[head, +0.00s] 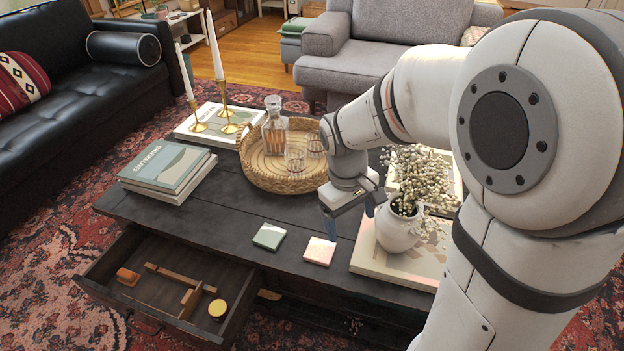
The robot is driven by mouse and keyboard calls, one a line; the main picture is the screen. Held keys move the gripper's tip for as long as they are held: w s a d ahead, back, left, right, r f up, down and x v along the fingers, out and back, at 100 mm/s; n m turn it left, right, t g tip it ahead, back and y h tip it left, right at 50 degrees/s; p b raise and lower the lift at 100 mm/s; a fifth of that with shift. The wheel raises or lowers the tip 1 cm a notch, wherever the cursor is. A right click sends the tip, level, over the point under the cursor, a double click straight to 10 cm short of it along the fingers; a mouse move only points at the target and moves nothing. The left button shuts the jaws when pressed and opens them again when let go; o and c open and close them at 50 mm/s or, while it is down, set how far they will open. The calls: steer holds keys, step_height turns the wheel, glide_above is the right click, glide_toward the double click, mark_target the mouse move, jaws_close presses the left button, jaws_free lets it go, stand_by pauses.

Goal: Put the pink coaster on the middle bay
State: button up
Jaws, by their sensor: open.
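The pink coaster (319,251) lies flat on the dark coffee table (230,215), near its front edge. A green coaster (269,236) lies just left of it, with a small gap. My gripper (349,211) is open and empty, pointing down above the table, behind and to the right of the pink coaster in the picture. It is apart from the coaster. A drawer (150,290) is pulled out at the table's front left. A dark opening shows under the tabletop right of the drawer; I cannot tell which space is the middle bay.
The drawer holds wooden pieces (172,275) and a yellow-topped round tin (217,308). A white flower vase (398,228) stands on a book right of my gripper. A wicker tray (262,180) with decanter and glasses stands behind. Books (165,168) lie left. The front-middle tabletop is mostly clear.

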mark_target(319, 249)
steer(key=shift+o, duration=1)
steer(key=w+a+f+n+g+h, duration=0.1)
steer(key=w+a+f+n+h, duration=0.1)
steer(key=w+a+f+n, duration=0.5)
step_height(319, 249, down, 4)
steer(key=shift+w+a+f+h, duration=0.1)
steer(key=shift+w+a+h, duration=0.2)
steer(key=shift+w+a, duration=0.6)
steer(key=x, duration=0.1)
steer(key=b+x, duration=0.1)
steer(key=shift+w+a+f, duration=0.15)
steer(key=shift+w+f, duration=0.05)
steer(key=shift+f, duration=0.15)
steer(key=b+x, duration=0.1)
steer(key=x, duration=0.1)
steer(key=b+x, duration=0.1)
steer(key=x, duration=0.1)
steer(key=b+x, duration=0.1)
steer(key=shift+s+d+f, duration=0.2)
steer(key=shift+s+f, duration=0.1)
steer(key=shift+c, duration=0.2)
steer(key=c, duration=1.2)
